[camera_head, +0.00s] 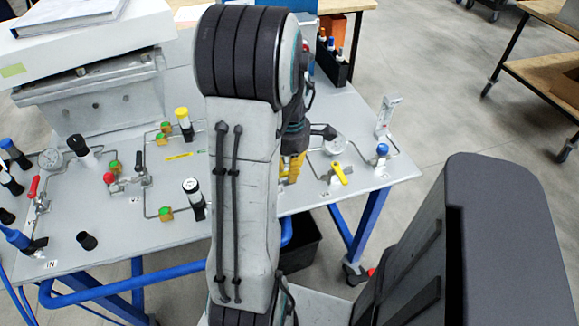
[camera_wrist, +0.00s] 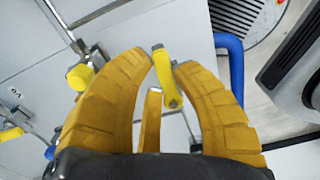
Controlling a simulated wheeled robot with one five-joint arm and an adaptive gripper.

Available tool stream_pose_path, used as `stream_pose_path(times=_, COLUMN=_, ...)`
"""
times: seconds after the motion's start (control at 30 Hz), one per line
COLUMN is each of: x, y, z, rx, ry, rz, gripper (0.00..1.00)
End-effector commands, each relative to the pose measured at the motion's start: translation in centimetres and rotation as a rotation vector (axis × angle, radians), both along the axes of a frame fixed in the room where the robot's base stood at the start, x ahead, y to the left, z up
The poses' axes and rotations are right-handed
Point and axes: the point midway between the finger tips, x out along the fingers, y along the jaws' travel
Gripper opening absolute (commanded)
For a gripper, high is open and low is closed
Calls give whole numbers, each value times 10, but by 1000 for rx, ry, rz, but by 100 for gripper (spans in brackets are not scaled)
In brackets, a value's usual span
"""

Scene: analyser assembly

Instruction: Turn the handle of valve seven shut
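My gripper (camera_wrist: 165,62) has thick yellow fingers and reaches down over the panel in the wrist view. Its fingertips are apart, with a yellow valve handle (camera_wrist: 164,76) between them. Small gaps seem to show beside the handle; I cannot tell whether either finger touches it. No label for this valve is readable. A narrow yellow piece (camera_wrist: 152,120) shows lower between the fingers; I cannot tell what it is. In the head view my arm hides this handle and most of the gripper, leaving some yellow of the fingers (camera_head: 293,166) visible at the arm's right side.
A round yellow knob (camera_wrist: 80,77) is close to the left finger. The panel (camera_head: 115,225) carries several valves and pipes. A blue rail (camera_wrist: 230,65) passes right of the fingers.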

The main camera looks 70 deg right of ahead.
Motion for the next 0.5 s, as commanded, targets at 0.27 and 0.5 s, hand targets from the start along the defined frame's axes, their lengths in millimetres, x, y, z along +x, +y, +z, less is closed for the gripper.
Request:
stream_pose_path(times=0.27, x=0, y=0, z=0, rx=0, ry=0, rz=0, gripper=0)
stream_pose_path(times=0.5, x=0, y=0, z=0, rx=1, ry=0, rz=0, gripper=0)
